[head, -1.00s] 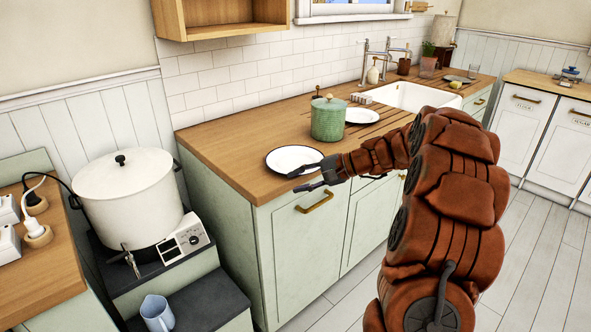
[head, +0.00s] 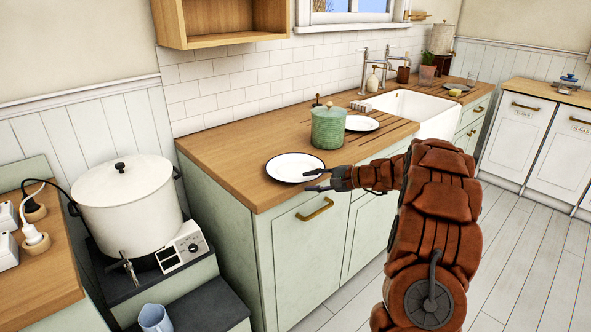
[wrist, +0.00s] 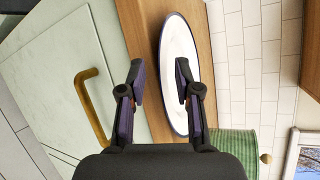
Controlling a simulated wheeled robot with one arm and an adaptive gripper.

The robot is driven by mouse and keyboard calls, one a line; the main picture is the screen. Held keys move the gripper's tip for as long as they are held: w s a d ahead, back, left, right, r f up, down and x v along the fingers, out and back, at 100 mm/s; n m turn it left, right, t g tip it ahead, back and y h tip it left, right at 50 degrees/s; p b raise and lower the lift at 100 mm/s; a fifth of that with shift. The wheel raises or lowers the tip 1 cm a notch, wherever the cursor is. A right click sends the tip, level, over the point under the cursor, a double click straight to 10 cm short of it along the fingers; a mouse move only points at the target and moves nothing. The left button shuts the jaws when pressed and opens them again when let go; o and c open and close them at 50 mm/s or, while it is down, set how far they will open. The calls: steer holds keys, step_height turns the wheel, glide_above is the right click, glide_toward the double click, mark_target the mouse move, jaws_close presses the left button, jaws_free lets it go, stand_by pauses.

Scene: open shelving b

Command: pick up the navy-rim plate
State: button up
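The navy-rim plate (head: 294,167) is white with a thin dark rim. It lies flat on the wooden counter near its front left corner; the wrist view shows it too (wrist: 180,50), its rim bluish. My gripper (head: 316,180) is open and empty at the plate's front right edge. In the wrist view, my gripper's (wrist: 160,80) right finger overlaps the plate's face. The left finger lies outside the rim, over the counter's front edge. I cannot tell whether either finger touches the plate.
A green lidded pot (head: 328,127) stands just behind the plate. A second white plate (head: 362,123) lies beyond it, by the sink (head: 412,110). A large white pot (head: 130,200) stands left of the counter. The counter (head: 225,150) is clear left of the plate.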

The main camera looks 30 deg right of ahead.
steer(key=shift+x, duration=1)
jaws_close()
